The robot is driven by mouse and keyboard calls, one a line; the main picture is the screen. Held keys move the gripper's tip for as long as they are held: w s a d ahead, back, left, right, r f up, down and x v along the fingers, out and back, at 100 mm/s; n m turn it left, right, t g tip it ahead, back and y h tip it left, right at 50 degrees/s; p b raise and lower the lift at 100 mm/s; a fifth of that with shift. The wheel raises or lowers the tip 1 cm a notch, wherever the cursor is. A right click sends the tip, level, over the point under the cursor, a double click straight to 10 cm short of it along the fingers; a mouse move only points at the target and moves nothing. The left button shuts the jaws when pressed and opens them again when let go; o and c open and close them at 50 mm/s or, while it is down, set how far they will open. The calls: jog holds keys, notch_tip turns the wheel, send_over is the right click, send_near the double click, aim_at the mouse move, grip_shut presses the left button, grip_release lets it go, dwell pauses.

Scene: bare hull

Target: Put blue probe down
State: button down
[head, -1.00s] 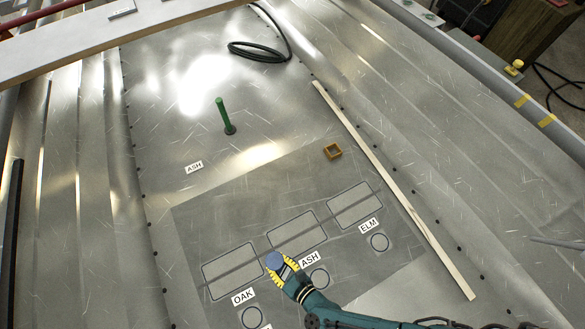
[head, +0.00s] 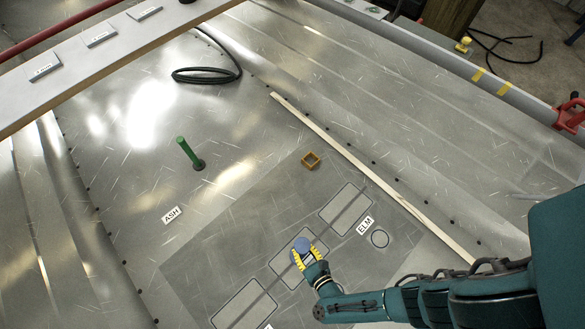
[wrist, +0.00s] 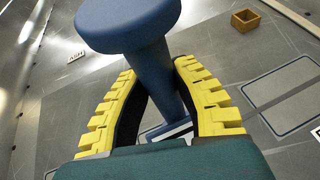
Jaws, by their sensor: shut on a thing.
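My gripper (head: 307,255) is shut on the blue probe (head: 302,244), which has a wide round head above a narrower stem. The wrist view shows the probe (wrist: 130,22) between my two yellow ridged fingers, its stem leaning somewhat. In the head view it appears over the middle outlined rectangle (head: 283,279) on the dark mat (head: 205,270). I cannot tell whether its lower end touches the mat. A white-and-dark patch shows behind the stem, low between the fingers. The ELM rectangle (head: 345,208) lies to the upper right, another rectangle (head: 243,304) to the lower left.
A green probe (head: 187,149) stands on a round base beyond the mat, near a loose ASH label (head: 172,215). A small orange-brown open box (head: 310,160) is at the mat's far edge. A pale strip (head: 350,159) runs along the right. A black cable (head: 207,75) lies farther back.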

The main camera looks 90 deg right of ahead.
aim_at(307, 263)
notch_tip(307, 263, down, 10)
jog(key=b, duration=0.8)
jog(key=shift+w+d+f, duration=0.1)
jog(key=shift+f, duration=0.05)
jog(key=c, duration=1)
grip_release()
jog(key=shift+o, duration=0.2)
jog(key=shift+a+r, duration=0.35)
jog(key=p+v, duration=0.2)
jog(key=v, duration=0.8)
jog(key=shift+p, duration=0.35)
jog(key=shift+s+a+r, duration=0.2)
jog(key=shift+s+a, duration=0.25)
jog(key=shift+s, duration=0.05)
